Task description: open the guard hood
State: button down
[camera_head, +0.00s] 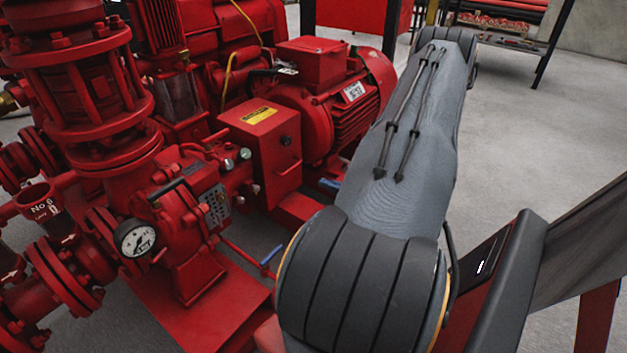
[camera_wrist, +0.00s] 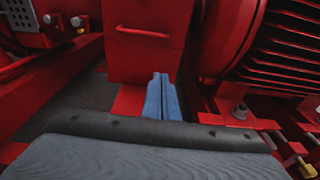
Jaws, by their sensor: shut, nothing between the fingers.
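The guard hood (camera_head: 262,140) is a red box with a yellow label on its sloped top, between the pump and the motor. A red bar handle (camera_head: 288,170) is on its front face. In the wrist view the hood (camera_wrist: 143,60) fills the upper middle, with the handle (camera_wrist: 142,33) across it. The hood looks closed. My gripper (camera_wrist: 158,76) shows as two blue fingers pressed together, empty, pointing at the lower part of the hood below the handle. I cannot tell whether the fingertips touch the hood.
The ribbed red motor (camera_head: 350,100) stands right of the hood; it is close on the right in the wrist view (camera_wrist: 285,50). Red pump piping with a gauge (camera_head: 135,238) is at the left. Open grey floor (camera_head: 530,130) lies to the right.

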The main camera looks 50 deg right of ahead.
jog(key=w+b, duration=0.1)
jog(key=w, duration=0.2)
jog(key=w+f+b, duration=0.1)
jog(key=w, duration=0.2)
jog(key=w+a+b, duration=0.1)
jog(key=w, duration=0.2)
jog(key=shift+w+f+b, duration=0.2)
jog(key=shift+f+b, duration=0.1)
jog(key=shift+s+d+r+b, duration=0.1)
jog(key=shift+s+r+b, duration=0.15)
jog(key=shift+r, duration=0.8)
jog(key=shift+s+r+b, duration=0.15)
jog(key=shift+r+b, duration=0.05)
jog(key=shift+r, duration=0.85)
